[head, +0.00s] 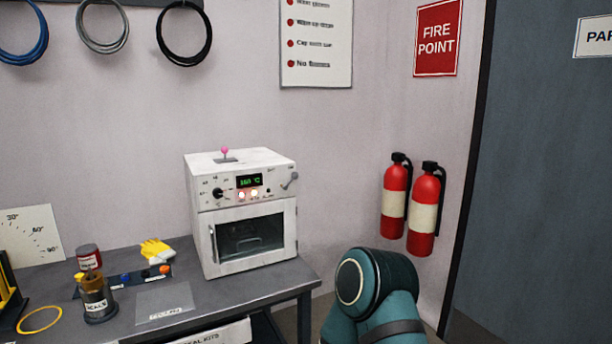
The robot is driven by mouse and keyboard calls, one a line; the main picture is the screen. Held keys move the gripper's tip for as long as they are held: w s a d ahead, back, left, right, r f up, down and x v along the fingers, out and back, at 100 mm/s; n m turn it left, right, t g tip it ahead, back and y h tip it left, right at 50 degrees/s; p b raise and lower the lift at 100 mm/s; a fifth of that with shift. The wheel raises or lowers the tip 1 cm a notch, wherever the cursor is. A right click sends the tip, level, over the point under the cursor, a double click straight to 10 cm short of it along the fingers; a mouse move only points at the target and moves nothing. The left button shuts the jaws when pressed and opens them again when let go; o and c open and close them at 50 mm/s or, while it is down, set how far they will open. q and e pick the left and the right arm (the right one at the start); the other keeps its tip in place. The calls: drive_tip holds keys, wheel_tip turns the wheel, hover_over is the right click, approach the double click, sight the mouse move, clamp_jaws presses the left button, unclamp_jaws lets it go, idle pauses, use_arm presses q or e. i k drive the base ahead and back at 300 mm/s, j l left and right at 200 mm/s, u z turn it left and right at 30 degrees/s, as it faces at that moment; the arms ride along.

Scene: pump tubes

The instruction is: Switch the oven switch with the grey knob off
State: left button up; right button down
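The white oven (248,213) stands on the right end of the grey bench. On the right of its front panel is a small switch with a grey knob (291,180), tilted up to the right. A lever with a pink knob (225,150) stands up from a slot on the oven's top. The green display (249,181) is lit, and lamps below it glow. A black dial (217,193) is at the panel's left. The oven door is shut. Neither gripper is in view; only a teal link of my own arm shows at the lower right.
The grey bench (180,330) holds a brown jar (96,298), a red-labelled can (89,257), yellow gloves (156,250) and a yellow ring (39,319), left of the oven. Two fire extinguishers (424,210) hang on the wall to the right. Wall space around the oven is clear.

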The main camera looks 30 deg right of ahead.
sight(295, 175)
drive_tip(key=i+l, duration=1.5)
drive_tip(key=l+z, duration=0.05)
drive_tip(key=l, duration=0.05)
